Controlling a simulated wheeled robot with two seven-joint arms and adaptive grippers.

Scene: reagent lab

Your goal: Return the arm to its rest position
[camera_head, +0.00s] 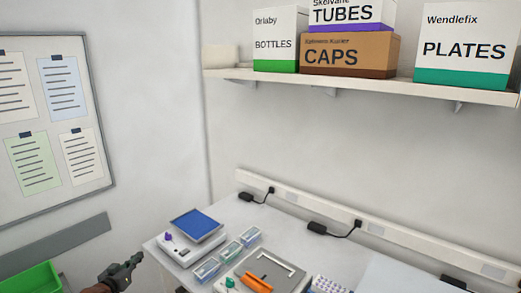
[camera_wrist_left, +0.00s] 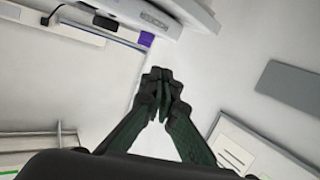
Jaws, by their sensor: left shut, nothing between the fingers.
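My left gripper (camera_head: 134,259) shows at the lower left of the head view, off the left end of the bench and above the floor side near a green bin. It is shut and empty. In the left wrist view its dark fingers (camera_wrist_left: 161,76) meet at the tips with nothing between them. My right gripper is in neither view.
The bench (camera_head: 232,212) holds a device with a blue top (camera_head: 196,225), several small clear boxes (camera_head: 229,250) and a grey tray with an orange item (camera_head: 257,283). A green bin (camera_head: 32,280) stands lower left. A shelf (camera_head: 370,84) with labelled boxes hangs above.

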